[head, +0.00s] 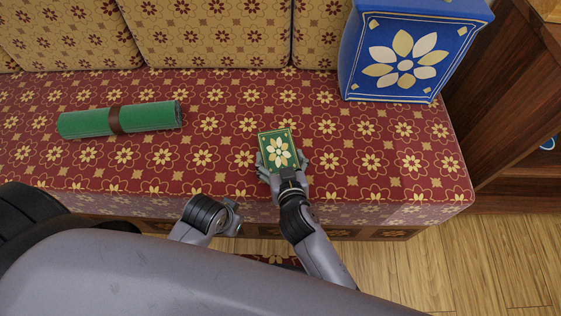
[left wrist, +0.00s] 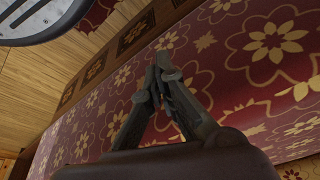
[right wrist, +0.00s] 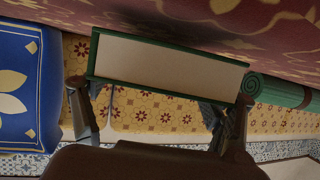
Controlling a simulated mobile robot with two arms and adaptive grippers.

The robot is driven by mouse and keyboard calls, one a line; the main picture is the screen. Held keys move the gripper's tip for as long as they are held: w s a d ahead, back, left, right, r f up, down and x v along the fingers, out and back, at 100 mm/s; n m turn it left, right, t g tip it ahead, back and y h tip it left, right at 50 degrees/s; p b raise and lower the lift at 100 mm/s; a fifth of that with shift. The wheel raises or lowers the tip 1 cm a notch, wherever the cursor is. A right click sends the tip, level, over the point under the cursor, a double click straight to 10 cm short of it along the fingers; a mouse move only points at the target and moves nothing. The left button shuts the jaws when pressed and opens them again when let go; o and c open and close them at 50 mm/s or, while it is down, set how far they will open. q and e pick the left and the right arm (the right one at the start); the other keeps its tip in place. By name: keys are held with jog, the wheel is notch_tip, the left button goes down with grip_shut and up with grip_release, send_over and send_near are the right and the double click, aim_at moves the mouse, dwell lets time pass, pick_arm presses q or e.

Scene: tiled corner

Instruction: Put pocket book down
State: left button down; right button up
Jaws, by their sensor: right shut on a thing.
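The pocket book (head: 279,150) is green with a cream flower on its cover. My right gripper (head: 284,165) is shut on it and holds it at the front part of the red flowered bench seat (head: 225,110). In the right wrist view the pale page edge of the book (right wrist: 165,68) spans between the fingers of the right gripper (right wrist: 160,105), close to the seat cloth. I cannot tell whether the book touches the seat. My left gripper (left wrist: 160,70) is shut and empty in the left wrist view, beside the bench's front.
A rolled green mat (head: 150,116) with a brown strap lies on the seat at left. A blue flowered box (head: 400,60) stands at the back right. Patterned cushions (head: 220,35) line the back. A wooden shelf (head: 505,110) is at right. The seat around the book is clear.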

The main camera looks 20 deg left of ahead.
pick_arm(q)
jog(key=shift+r, duration=0.35)
pick_arm(e)
jog(key=shift+f, duration=0.45)
pick_arm(q)
jog(key=shift+s+r, duration=0.1)
jog(key=shift+r, duration=0.25)
pick_arm(e)
jog(key=shift+f, duration=0.2)
jog(key=o, duration=1.4)
pick_arm(q)
jog(key=shift+r, duration=0.15)
jog(key=shift+s+f, duration=0.1)
jog(key=shift+f, duration=0.1)
pick_arm(e)
jog(key=shift+f, duration=0.1)
